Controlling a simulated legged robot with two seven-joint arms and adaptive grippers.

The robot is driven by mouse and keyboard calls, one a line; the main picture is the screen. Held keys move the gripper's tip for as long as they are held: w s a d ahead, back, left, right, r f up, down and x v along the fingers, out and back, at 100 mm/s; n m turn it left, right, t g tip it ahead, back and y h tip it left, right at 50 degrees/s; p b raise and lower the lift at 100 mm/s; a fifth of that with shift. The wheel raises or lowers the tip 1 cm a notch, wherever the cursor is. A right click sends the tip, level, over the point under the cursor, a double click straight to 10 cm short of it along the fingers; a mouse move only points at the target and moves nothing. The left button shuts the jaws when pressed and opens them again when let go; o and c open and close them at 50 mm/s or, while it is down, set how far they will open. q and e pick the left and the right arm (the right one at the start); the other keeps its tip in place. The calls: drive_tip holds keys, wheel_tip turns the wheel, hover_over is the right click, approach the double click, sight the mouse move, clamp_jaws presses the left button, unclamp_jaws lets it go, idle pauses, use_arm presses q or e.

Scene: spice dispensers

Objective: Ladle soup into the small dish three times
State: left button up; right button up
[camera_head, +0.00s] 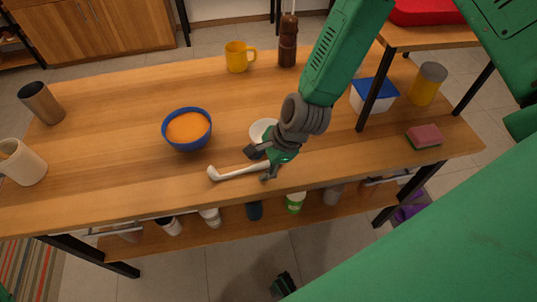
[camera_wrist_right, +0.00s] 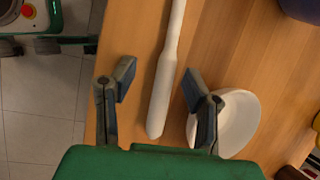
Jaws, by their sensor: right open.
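A blue bowl of orange soup (camera_head: 187,128) stands left of centre on the table; its edge shows in the right wrist view (camera_wrist_right: 301,8). A white ladle (camera_head: 238,173) lies near the table's front edge, its cup end to the left. The small white dish (camera_head: 259,127) is partly hidden behind my right gripper (camera_head: 264,164); it shows better in the right wrist view (camera_wrist_right: 239,118). My right gripper is open above the ladle's handle (camera_wrist_right: 165,85), with one finger on each side and gaps between. My left gripper cannot be made out.
A yellow mug (camera_head: 237,57) and a brown grinder (camera_head: 288,42) stand at the back. A brown cup (camera_head: 40,102) and a cream container (camera_head: 20,163) stand at the left. A blue-lidded box (camera_head: 373,95), yellow canister (camera_head: 428,84) and sponge (camera_head: 424,136) are at the right.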

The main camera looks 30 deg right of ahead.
drive_tip(key=v, duration=0.5)
drive_tip(key=shift+w+a, duration=0.1)
drive_tip(key=shift+a, duration=0.1)
drive_tip(key=d+v, duration=0.1)
drive_tip(key=v, duration=0.5)
drive_tip(key=s+d+f+n+g+h, duration=0.1)
drive_tip(key=s+d+f+n+h, duration=0.15)
drive_tip(key=s+f+n, duration=0.65)
drive_tip(key=s+d+f+n+g+h, duration=0.15)
drive_tip(key=s+d+f+n, duration=0.25)
drive_tip(key=s+f+n, duration=0.45)
drive_tip(key=f+n+b, duration=0.1)
drive_tip(key=b, duration=0.2)
drive_tip(key=a+f+n+b, duration=0.1)
drive_tip(key=shift+s+a+f+n, duration=0.1)
drive_tip(key=shift+s+f+n, duration=0.2)
drive_tip(key=shift+n, duration=0.05)
drive_tip(key=shift+w, duration=0.1)
